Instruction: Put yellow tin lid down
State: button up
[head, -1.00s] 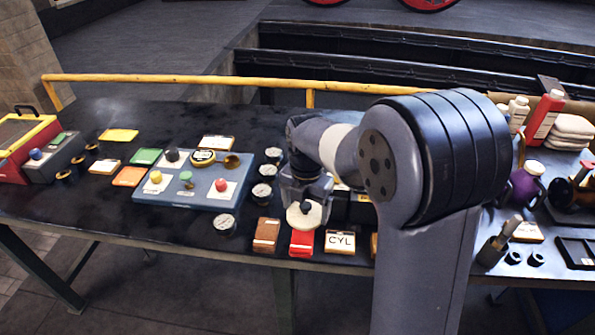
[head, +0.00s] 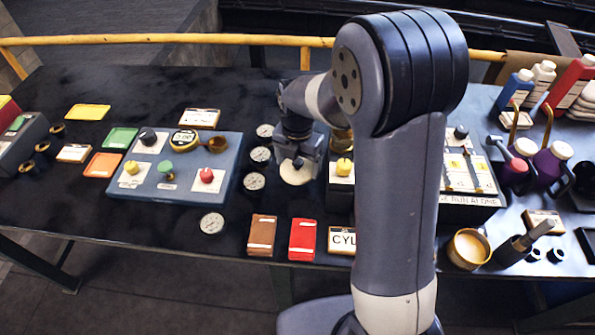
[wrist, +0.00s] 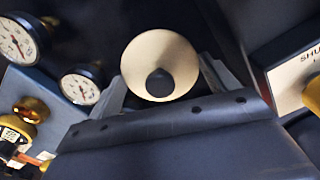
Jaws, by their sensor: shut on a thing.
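My gripper (head: 297,165) is shut on a round, pale cream lid with a black knob (head: 296,174). The lid also shows between the fingers in the wrist view (wrist: 150,50), with its knob towards the camera. It is over the dark bench, right of the column of gauges and behind the red block. I cannot tell whether it touches the bench. An open, round, brass-coloured tin (head: 468,250) stands at the front right of the bench.
A blue-grey panel with knobs (head: 225,165) lies left of the gauges (head: 254,182). Brown (head: 261,235) and red (head: 302,239) blocks lie in front. A dark box with a yellow knob (head: 344,167) stands close right. A yellow rail (head: 150,39) runs behind.

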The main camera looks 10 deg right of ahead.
aim_at(298, 168)
jog(key=shift+f, duration=2.3)
jog(key=shift+f, duration=0.2)
jog(key=o, duration=0.9)
jog(key=shift+r, duration=0.15)
notch_tip(298, 168, up, 12)
jog(key=shift+r, duration=0.1)
